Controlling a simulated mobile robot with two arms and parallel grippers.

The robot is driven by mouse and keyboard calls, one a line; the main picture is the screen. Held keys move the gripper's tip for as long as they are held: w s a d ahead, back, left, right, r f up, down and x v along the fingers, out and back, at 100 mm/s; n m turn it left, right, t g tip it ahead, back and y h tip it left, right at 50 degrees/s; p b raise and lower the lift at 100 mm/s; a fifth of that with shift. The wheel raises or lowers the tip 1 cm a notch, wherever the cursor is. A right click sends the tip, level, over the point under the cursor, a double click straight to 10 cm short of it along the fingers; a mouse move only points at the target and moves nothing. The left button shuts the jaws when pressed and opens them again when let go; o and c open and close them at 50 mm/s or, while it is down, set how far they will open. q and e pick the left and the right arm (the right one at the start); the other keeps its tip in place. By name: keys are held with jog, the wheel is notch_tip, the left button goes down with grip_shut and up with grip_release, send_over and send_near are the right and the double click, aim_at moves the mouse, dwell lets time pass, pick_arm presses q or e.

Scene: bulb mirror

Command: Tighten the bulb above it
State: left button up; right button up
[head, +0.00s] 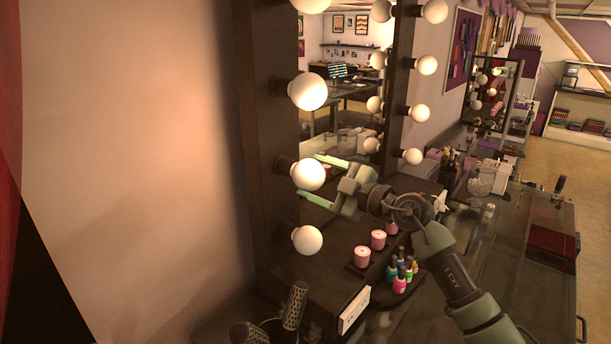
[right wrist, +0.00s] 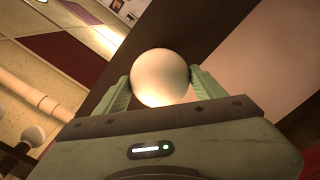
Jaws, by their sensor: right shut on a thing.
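A dark-framed mirror (head: 262,130) has round white bulbs down its left side. My right gripper (head: 308,177) reaches in from the right and its green fingers are around one of these, the gripped bulb (head: 305,172). In the right wrist view this bulb (right wrist: 160,76) sits between the two fingers (right wrist: 160,84), which touch its sides. Another bulb (head: 308,91) is above it and a lower bulb (head: 307,239) is below it, both in the frame. How far the gripped bulb is screwed in cannot be told. My left gripper is not in view.
Pink candles (head: 362,257) and several nail polish bottles (head: 400,276) stand on the dark counter below my right arm. Brush holders (head: 295,305) are at the front left. More bulbs (head: 419,113) line the mirror's right side. The pale wall (head: 130,150) at left is clear.

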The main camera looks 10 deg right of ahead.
jog(key=m, duration=0.5)
dwell(0.3)
jog(key=o, duration=1.1)
